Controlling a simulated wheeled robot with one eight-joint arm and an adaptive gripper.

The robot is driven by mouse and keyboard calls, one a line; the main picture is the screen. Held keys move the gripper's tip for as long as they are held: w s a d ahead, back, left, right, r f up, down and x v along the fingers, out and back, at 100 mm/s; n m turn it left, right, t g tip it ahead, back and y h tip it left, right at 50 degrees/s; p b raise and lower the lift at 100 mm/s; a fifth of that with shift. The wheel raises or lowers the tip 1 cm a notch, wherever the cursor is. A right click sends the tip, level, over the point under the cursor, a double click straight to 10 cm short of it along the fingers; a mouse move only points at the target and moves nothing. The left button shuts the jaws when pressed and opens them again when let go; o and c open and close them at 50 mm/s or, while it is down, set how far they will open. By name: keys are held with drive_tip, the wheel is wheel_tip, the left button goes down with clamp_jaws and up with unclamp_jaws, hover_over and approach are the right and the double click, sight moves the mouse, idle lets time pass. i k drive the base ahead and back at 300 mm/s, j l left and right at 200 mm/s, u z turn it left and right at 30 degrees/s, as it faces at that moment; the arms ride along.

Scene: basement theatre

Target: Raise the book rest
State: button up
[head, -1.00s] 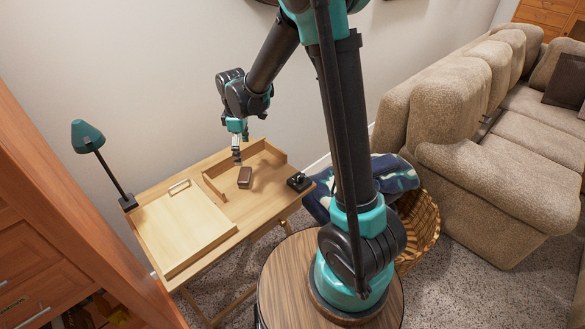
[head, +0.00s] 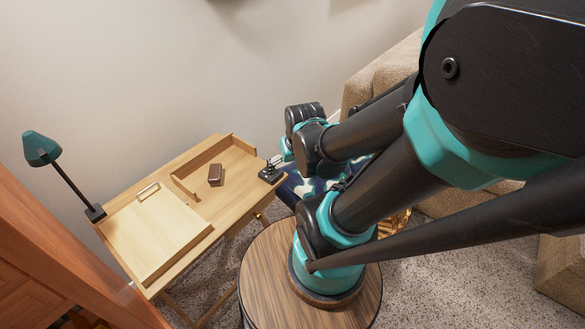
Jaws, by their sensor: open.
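A brass-coloured knob (head: 258,215) shows at the desk's right side.
A small brown box (head: 215,175) lies in the desk's raised-edge section. A teal lamp (head: 42,149) stands at the left corner. A wooden cabinet (head: 60,255) borders the left; a sofa (head: 385,72) is behind my arm.

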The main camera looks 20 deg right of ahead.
sight(151, 233)
drive_tip(key=j+u, duration=0.1)
drive_tip(key=u, duration=0.3)
drive_tip(key=j+u, duration=0.15)
drive_tip(key=u, duration=0.2)
drive_tip(key=j+u, duration=0.1)
drive_tip(key=u, duration=0.3)
drive_tip(key=i+l, duration=0.05)
